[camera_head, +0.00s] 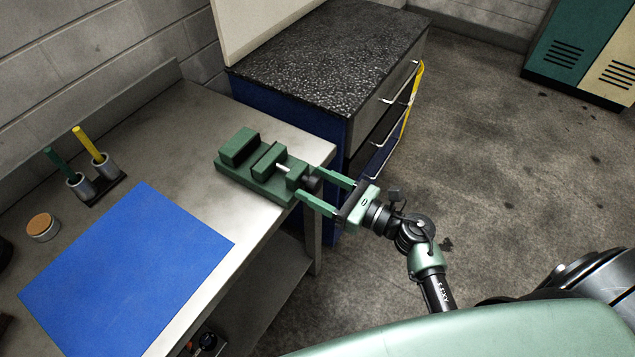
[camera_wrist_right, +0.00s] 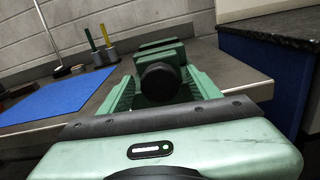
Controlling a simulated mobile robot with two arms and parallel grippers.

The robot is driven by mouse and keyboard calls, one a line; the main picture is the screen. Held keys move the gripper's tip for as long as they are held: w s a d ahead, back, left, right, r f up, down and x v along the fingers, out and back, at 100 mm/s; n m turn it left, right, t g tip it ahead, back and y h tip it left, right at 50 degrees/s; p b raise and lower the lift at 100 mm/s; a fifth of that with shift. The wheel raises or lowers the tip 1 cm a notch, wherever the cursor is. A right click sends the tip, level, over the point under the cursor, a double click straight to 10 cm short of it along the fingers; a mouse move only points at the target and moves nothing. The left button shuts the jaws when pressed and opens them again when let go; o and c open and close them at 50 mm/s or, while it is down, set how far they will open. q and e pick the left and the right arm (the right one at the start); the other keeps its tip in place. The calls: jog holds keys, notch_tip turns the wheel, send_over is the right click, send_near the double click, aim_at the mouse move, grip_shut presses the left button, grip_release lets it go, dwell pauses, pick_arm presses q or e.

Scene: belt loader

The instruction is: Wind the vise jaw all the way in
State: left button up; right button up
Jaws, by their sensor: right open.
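The green vise (camera_head: 262,166) sits at the right corner of the metal workbench. Its fixed jaw is at the left, and a gap shows between it and the movable jaw (camera_head: 269,160). A pale screw runs from the movable jaw to a green block, with a dark round knob (camera_head: 311,183) at the near end. My right gripper (camera_head: 318,190) is open, with one finger on each side of the knob. In the right wrist view the knob (camera_wrist_right: 160,82) lies between the two fingers; contact cannot be told. My left gripper is not in view.
A blue mat (camera_head: 126,268) covers much of the workbench (camera_head: 190,140). A dark-topped drawer cabinet (camera_head: 330,55) stands close behind the vise. The floor at right is clear.

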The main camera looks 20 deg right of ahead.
grip_shut()
jog(key=shift+m, duration=0.6)
jog(key=m+p, duration=0.2)
jog(key=m, duration=0.3)
jog(key=shift+m, duration=0.4)
jog(key=m+p, duration=0.1)
jog(key=m, duration=0.3)
jog(key=shift+p, duration=0.3)
jog(key=shift+m+p, duration=0.4)
jog(key=shift+m, duration=1.2)
